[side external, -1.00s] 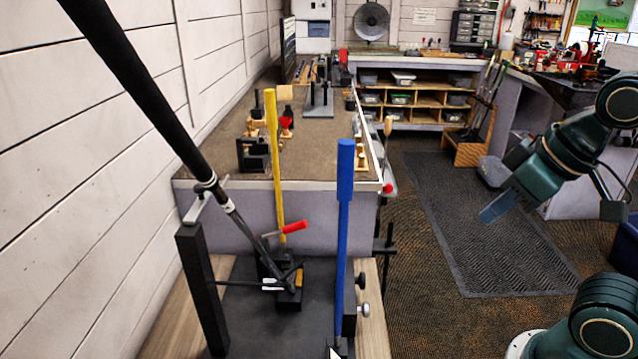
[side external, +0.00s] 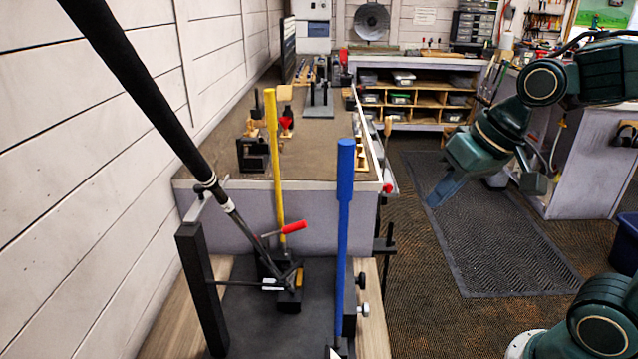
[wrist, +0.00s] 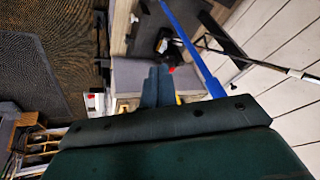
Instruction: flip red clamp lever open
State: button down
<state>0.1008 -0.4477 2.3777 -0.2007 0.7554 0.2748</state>
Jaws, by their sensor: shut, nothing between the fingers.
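The red clamp lever (side external: 293,227) sticks out to the right and slightly up from the black clamp (side external: 285,285) on the dark base plate. The clamp sits at the lower end of a black golf club (side external: 240,222), which leans up to the left. In the wrist view a small red spot (wrist: 171,70) shows just beyond the fingertips. My gripper (side external: 432,203) is shut and empty, in the air to the right of the bench and well apart from the lever. Its fingers also show in the wrist view (wrist: 158,72).
An upright blue post (side external: 343,230) stands between my gripper and the lever. A yellow post (side external: 276,170) stands behind the clamp. A black upright (side external: 203,290) supports the club at left. The floor mat (side external: 490,240) below my gripper is clear.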

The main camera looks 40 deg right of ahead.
aim_at(285, 231)
jog(key=w+d+f+m+y, duration=0.1)
jog(key=w+f+m+y, duration=0.2)
jog(key=w+f+m, duration=0.5)
jog(key=w+d+f+m+y, duration=0.1)
jog(key=w+f+m+y, duration=0.2)
jog(key=w, duration=0.9)
jog(key=shift+w+d+f+m+t+y, duration=0.6)
jog(key=shift+w+d+f+m+t, duration=0.7)
jog(key=shift+f+m, duration=1.8)
jog(key=shift+w+d+f+m+t+y, duration=0.8)
jog(key=shift+d+f+m, duration=1.25)
jog(key=shift+f, duration=1.8)
jog(key=shift+w+d+f+m+t+y, duration=0.55)
jog(key=shift+d+f+m+t, duration=0.75)
jog(key=shift+f+m, duration=1.95)
jog(key=shift+w+f+n, duration=0.25)
jog(key=shift+n, duration=0.05)
jog(key=w+a+r, duration=0.2)
jog(key=w+a, duration=0.5)
jog(key=w, duration=0.1)
jog(key=shift+w, duration=0.4)
